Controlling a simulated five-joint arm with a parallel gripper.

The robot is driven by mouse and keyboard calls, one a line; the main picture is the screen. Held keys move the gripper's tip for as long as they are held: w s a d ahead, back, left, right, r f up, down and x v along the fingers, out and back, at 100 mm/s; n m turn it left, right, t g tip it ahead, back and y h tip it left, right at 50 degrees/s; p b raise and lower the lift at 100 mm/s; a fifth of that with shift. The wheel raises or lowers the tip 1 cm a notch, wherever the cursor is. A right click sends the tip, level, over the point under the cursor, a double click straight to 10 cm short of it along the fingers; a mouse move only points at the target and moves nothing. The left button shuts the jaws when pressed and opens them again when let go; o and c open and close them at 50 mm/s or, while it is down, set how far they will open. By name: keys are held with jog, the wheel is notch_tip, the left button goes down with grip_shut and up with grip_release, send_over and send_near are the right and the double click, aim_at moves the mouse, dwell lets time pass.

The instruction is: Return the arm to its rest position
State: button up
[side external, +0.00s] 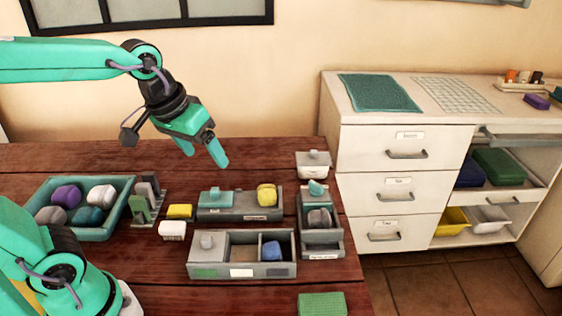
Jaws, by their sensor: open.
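My gripper (202,152) is in the air above the back of the wooden table, pointing down and to the right. Its green jaws are apart and nothing is between them. The green upper arm reaches in from the left edge at the top. My base shows at the lower left. The gripper is clear of the boxes below it and touches nothing.
A teal tray (127,205) with several soaps stands at the left. Grey divided boxes (208,270) and (215,216) hold small blocks. A yellow block (180,211) sits between. A green sponge (321,304) lies at the front edge. White drawers (390,147) stand right.

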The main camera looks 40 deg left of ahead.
jog(key=s+a+f+m+t, duration=0.1)
jog(key=s+a+m, duration=0.1)
jog(key=s, duration=0.5)
jog(key=shift+f, duration=0.4)
